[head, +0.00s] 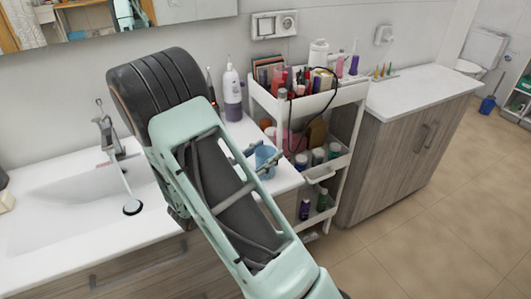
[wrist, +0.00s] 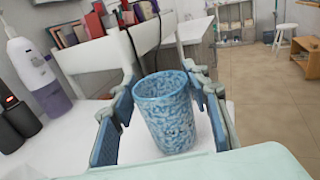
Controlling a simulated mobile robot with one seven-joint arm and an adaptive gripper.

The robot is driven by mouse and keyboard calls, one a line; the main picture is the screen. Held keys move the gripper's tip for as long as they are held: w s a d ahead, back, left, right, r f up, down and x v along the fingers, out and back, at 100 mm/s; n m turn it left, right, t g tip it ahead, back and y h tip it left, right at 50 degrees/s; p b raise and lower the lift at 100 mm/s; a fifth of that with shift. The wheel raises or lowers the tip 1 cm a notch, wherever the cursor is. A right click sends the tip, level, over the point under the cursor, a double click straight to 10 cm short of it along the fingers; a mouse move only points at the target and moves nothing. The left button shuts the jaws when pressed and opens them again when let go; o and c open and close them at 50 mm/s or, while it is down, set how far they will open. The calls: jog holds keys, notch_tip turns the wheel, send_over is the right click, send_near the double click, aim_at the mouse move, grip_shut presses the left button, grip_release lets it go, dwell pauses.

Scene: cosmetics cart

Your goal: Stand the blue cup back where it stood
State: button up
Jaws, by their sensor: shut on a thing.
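The blue cup (wrist: 168,112), mottled blue and white, is upright between the two fingers of my gripper (wrist: 166,92) in the wrist view. My gripper is shut on it, with a finger at each side. In the head view the cup (head: 266,158) is partly hidden behind my gripper, near the right end of the white sink counter (head: 227,136), close to the cart. I cannot tell whether its base touches the counter.
A white cart (head: 345,98) full of cosmetics stands just right of the counter. A white and purple bottle (head: 232,93) and dark cylinders (wrist: 18,118) stand at the back of the counter. The sink basin (head: 75,200) lies to the left, with a tap (head: 108,132).

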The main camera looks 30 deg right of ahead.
jog(key=shift+f, duration=0.2)
jog(key=o, duration=1.3)
jog(key=shift+c, duration=0.2)
jog(key=shift+r, duration=0.1)
jog(key=shift+r, duration=0.15)
jog(key=v, duration=1.1)
jog(key=shift+s+a+b, duration=0.1)
jog(key=shift+a+b, duration=0.05)
jog(key=shift+b, duration=0.2)
jog(key=shift+s+a, duration=0.15)
jog(key=shift+a, duration=0.15)
jog(key=shift+r, duration=0.15)
